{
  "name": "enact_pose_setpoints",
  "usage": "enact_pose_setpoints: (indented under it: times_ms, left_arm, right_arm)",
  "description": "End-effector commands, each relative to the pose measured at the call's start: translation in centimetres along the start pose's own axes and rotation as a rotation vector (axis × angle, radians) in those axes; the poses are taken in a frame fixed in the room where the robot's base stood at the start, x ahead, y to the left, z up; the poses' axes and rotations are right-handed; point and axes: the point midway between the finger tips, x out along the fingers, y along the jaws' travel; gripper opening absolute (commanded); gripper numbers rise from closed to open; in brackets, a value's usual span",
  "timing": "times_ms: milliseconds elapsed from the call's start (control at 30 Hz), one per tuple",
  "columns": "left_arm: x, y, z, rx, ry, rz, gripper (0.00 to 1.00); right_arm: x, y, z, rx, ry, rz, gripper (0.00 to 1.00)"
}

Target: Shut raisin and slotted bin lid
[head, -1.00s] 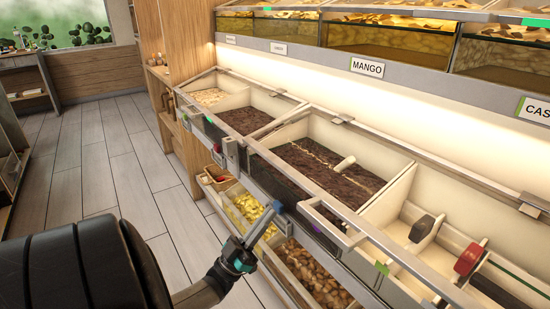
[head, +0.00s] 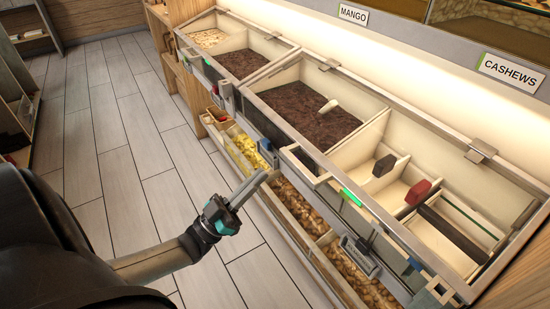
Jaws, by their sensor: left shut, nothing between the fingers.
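The raisin bin holds a dark brown heap (head: 300,108) with a pale scoop (head: 328,106) lying on it. To its right is the slotted bin (head: 398,195), a cream bin with dividers, holding a black-handled item (head: 384,165) and a red-handled item (head: 417,191). Pale frames edge both bins, with metal clips along the back; I cannot tell clearly how their transparent lids stand. My left gripper (head: 262,176) is shut and empty. In the picture it lies left of and below the raisin bin's front edge, apparently touching nothing. My right gripper is not visible.
Lower bins hold yellow pieces (head: 247,145) and brown nuts (head: 300,208) below the front edge. A bright green tag (head: 352,197) is on the slotted bin's front. MANGO (head: 353,15) and CASHEWS (head: 510,71) labels mark the upper shelf. The tiled floor (head: 150,160) at left is clear.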

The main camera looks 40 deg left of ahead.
Motion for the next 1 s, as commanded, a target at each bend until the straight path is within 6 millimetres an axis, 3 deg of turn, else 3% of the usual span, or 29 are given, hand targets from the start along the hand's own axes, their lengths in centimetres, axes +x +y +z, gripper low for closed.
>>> enact_pose_setpoints:
  times_ms: [267,667,1000]
  left_arm:
    - [2.0,0.5,-0.1,-0.009,-0.002,0.009,0.00]
    - [10.5,0.6,-0.1,-0.008,-0.001,0.009,0.00]
    - [8.5,0.6,2.2,-0.008,-0.007,0.006,0.00]
  right_arm:
    - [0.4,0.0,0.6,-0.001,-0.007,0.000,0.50]
    - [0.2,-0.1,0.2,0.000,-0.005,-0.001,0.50]
    - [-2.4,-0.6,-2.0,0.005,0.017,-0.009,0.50]
